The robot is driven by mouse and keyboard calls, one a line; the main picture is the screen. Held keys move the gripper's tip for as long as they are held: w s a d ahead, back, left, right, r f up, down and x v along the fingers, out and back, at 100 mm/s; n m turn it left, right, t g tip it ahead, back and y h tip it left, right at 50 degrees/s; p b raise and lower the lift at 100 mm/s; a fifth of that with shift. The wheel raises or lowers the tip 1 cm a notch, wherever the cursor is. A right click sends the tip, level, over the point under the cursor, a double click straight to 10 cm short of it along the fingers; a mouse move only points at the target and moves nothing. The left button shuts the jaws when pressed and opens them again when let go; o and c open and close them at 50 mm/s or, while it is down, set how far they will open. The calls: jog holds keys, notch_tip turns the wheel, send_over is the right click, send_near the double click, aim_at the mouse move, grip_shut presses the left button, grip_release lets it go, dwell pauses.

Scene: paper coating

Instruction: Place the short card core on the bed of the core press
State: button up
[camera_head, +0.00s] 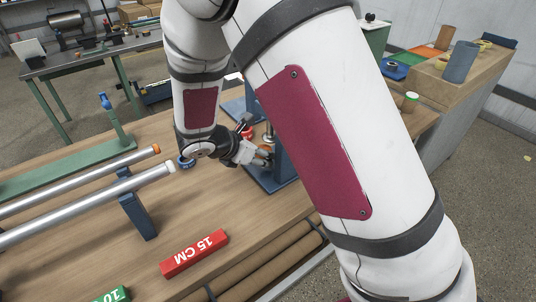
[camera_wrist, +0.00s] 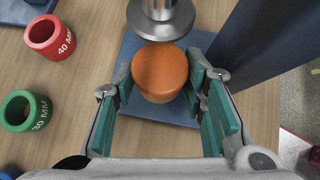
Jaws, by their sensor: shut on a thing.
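The short card core (camera_wrist: 160,72), a stubby cylinder with an orange top and tan side, stands upright between the fingers of my gripper (camera_wrist: 162,98) in the wrist view. My gripper is shut on it. The core is over the blue bed (camera_wrist: 135,48) of the core press, just in front of the metal ram (camera_wrist: 165,22). I cannot tell whether its underside touches the bed. In the head view my gripper (camera_head: 262,160) is at the blue press (camera_head: 284,160), with a bit of the core's orange top (camera_head: 266,148) showing. My arm hides much of the press.
A red 40 MM ring (camera_wrist: 50,37) and a green 30 MM ring (camera_wrist: 26,111) stand left of the press. The press's blue column (camera_wrist: 262,40) rises close on the right. Metal rollers (camera_head: 90,205) and a red 15 CM block (camera_head: 194,253) occupy the wooden table's left and front.

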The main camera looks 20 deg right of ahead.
jog(key=shift+x, duration=1.9)
jog(key=shift+d, duration=0.15)
jog(key=shift+f, duration=0.1)
jog(key=o, duration=0.9)
jog(key=shift+c, duration=0.2)
jog(key=shift+a+r, duration=0.25)
jog(key=shift+r, duration=0.25)
jog(key=v, duration=1.1)
jog(key=shift+a, duration=0.15)
